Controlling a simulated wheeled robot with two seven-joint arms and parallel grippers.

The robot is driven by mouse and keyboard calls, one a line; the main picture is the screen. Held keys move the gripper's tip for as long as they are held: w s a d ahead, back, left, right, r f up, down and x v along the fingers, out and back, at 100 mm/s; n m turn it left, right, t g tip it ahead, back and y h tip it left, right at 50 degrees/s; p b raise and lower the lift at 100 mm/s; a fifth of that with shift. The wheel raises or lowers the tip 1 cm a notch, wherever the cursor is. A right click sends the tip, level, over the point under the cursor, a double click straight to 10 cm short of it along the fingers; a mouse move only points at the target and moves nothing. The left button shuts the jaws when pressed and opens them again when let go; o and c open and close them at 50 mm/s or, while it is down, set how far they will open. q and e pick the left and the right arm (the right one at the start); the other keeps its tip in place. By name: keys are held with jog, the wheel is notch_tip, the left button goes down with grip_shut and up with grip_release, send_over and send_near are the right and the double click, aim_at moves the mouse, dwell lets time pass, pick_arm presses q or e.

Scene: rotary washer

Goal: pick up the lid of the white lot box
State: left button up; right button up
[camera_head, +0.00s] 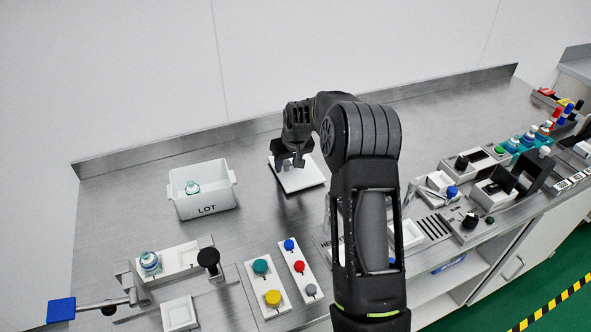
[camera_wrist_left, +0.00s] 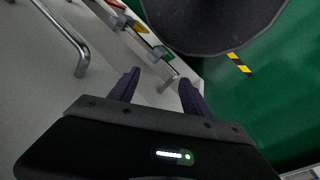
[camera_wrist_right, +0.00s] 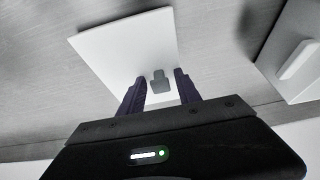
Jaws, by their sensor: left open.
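The lid (camera_head: 301,181) is a flat white square plate with a small grey knob (camera_wrist_right: 160,82). It lies on the metal counter to the right of the white lot box (camera_head: 206,207), which is open on top and marked LOT. My right gripper (camera_head: 291,164) is over the lid. In the right wrist view its open fingers (camera_wrist_right: 158,76) stand on either side of the knob, with a gap on both sides; I cannot tell whether the knob is at fingertip depth. My left gripper (camera_wrist_left: 158,82) shows only in the left wrist view, open and empty, near a cabinet front.
A bottle (camera_head: 192,187) stands inside the lot box. In front are button panels (camera_head: 264,284) and a fixture with a blue-capped bottle (camera_head: 149,262). Several devices line the counter at right. The counter behind the box is clear, up to the raised back edge (camera_head: 150,150).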

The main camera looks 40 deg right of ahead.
jog(key=shift+c, duration=0.3)
grip_shut()
dwell(0.3)
